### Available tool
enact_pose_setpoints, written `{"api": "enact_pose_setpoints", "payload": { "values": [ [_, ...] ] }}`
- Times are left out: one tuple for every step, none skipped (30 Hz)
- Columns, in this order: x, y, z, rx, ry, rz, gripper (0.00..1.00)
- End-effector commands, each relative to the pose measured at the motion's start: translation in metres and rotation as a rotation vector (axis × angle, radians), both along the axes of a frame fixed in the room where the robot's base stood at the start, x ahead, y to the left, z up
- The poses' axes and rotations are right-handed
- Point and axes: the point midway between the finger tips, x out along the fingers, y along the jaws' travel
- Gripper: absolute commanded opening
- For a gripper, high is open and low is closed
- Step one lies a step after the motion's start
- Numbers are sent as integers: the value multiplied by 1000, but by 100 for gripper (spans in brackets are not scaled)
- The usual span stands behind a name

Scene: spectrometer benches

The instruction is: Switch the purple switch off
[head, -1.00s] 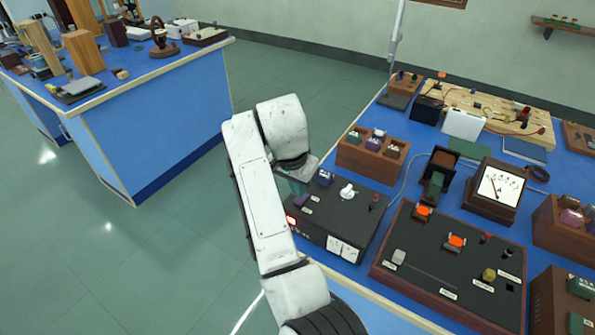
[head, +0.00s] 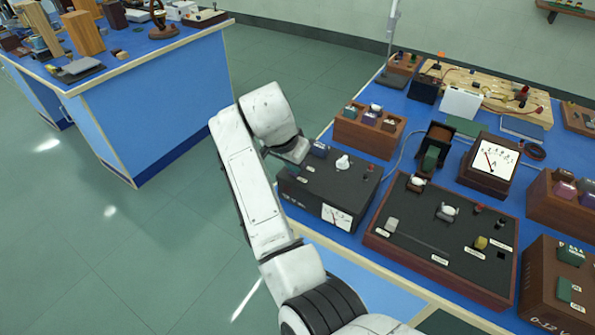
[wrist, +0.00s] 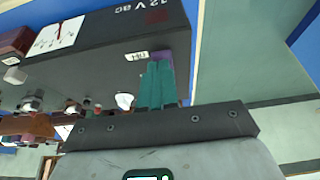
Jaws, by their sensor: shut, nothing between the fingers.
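The purple switch (wrist: 168,58) shows only as a small purple patch behind my fingertips in the wrist view, so its position cannot be read. It sits near the edge of a black 12 V AC supply box (wrist: 100,50). My gripper (wrist: 158,66) has its teal fingers together, with their tips at or right against the switch. Whether they touch it is unclear. In the head view the supply box (head: 345,190) stands at the bench's left edge.
A wooden rack (head: 365,138) stands behind, a meter (head: 490,165) farther right. Floor left of the bench is clear.

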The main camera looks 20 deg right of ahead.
Motion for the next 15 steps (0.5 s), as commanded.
{"api": "enact_pose_setpoints", "payload": {
  "values": [
    [0,-1,2,1,-1,-1,0],
    [0,-1,2,2,-1,-1,0],
    [0,-1,2,2,-1,-1,0],
    [0,-1,2,2,0,-1,0],
    [0,-1,2,2,0,-1,0],
    [0,-1,2,2,1,-1,0],
    [1,-2,3,2,1,-1,0],
    [1,-2,3,2,1,-1,0],
    [2,-3,4,2,1,-2,0],
    [2,-4,4,2,1,-2,0],
    [3,-5,5,2,1,-2,0],
    [4,-7,5,2,1,-2,0],
    [5,-8,6,2,1,-2,0],
    [6,-9,7,2,1,-2,0],
    [7,-10,7,2,1,-2,0]
  ]
}}
